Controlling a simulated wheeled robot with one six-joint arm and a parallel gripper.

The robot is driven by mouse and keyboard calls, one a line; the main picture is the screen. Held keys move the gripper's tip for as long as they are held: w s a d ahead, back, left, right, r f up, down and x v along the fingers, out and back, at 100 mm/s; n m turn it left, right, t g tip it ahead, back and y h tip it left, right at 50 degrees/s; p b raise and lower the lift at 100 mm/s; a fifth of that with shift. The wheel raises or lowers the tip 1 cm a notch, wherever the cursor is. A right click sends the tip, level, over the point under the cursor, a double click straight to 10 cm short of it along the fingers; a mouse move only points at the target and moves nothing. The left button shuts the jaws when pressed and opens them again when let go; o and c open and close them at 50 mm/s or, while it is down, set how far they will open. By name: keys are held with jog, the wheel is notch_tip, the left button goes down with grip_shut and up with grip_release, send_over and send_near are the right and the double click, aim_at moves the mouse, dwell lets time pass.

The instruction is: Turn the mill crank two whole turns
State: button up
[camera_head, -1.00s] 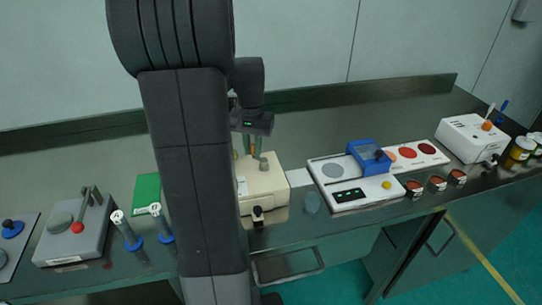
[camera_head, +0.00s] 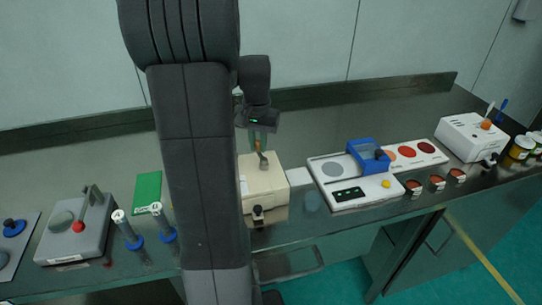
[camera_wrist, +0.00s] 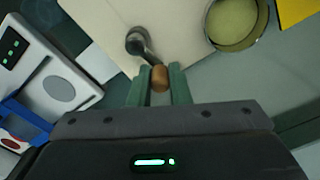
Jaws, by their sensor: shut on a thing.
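The mill is a cream box (camera_head: 262,190) on the bench, just right of my arm in the head view. Its pale top (camera_wrist: 95,20) fills the upper middle of the wrist view. A metal crank (camera_wrist: 139,43) rises from a round hub on that top and ends in a brown wooden knob (camera_wrist: 160,72). The crank also shows in the head view (camera_head: 263,161). My gripper (camera_wrist: 160,88) has its green fingers shut on the knob, one on each side. In the head view, my gripper (camera_head: 259,144) is above the mill, and the knob is hard to make out.
Right of the mill stands a white panel (camera_head: 349,202) with a blue frame (camera_head: 367,150). A white machine (camera_head: 470,137) and several small jars are farther right. Left of my arm are a green book (camera_head: 147,190), blue-based stands and a grey device (camera_head: 75,240).

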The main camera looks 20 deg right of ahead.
jog(key=shift+s+d+f, duration=0.1)
jog(key=shift+s+f, duration=0.1)
jog(key=shift+s+d, duration=0.2)
jog(key=shift+d, duration=0.65)
jog(key=shift+r, duration=0.1)
jog(key=shift+s+d+r+p, duration=0.2)
jog(key=shift+s+d+p, duration=0.2)
jog(key=shift+d, duration=0.3)
jog(key=shift+s, duration=0.1)
